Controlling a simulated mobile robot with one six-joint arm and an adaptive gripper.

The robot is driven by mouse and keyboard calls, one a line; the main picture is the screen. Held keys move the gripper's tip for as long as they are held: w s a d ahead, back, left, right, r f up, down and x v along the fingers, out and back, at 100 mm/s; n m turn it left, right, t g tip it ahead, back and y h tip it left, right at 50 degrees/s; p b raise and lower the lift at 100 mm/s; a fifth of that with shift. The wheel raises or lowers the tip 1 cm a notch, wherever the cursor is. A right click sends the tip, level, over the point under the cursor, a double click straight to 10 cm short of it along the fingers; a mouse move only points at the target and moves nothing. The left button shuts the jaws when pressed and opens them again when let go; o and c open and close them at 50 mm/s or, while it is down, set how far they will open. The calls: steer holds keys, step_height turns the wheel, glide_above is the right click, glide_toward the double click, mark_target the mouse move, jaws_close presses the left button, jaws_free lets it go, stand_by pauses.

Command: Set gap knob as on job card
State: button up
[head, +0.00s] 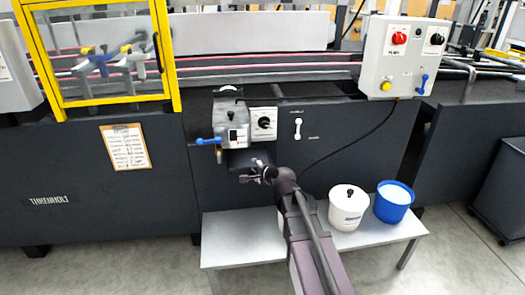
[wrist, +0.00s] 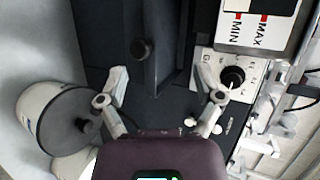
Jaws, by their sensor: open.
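A black knob (head: 264,123) with a white pointer line sits on a white dial plate on the machine front; it is most likely the gap knob. In the wrist view this knob (wrist: 232,77) lies right of centre, close to the right finger, with scale marks too small to read. My gripper (head: 252,172) is below and slightly left of the dial. In the wrist view my gripper (wrist: 164,80) is open with nothing between its fingers. A clipboard card (head: 125,147), probably the job card, hangs on the dark panel at left; its writing is unreadable.
A grey glue unit (head: 231,122) with a blue lever (head: 208,141) stands left of the dial. Its MIN/MAX label (wrist: 252,32) shows in the wrist view. A white lever (head: 298,128) is right of the dial. White (head: 348,212) and blue (head: 394,203) buckets stand on a low bench.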

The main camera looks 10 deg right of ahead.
steer(key=s+d+f+n+g+h, duration=0.1)
steer(key=s+d+f+n+g, duration=0.1)
steer(key=s, duration=0.6)
steer(key=s+d+f+n+g+h, duration=0.2)
steer(key=s+f+n+g, duration=0.3)
steer(key=s, duration=0.4)
steer(key=s+d+f+n+g+h, duration=0.2)
steer(key=s+f+n+g, duration=0.2)
steer(key=s+n, duration=0.3)
steer(key=shift+s+d+n+g, duration=0.3)
steer(key=shift+s+g, duration=0.3)
steer(key=shift+s, duration=0.2)
steer(key=c, duration=0.4)
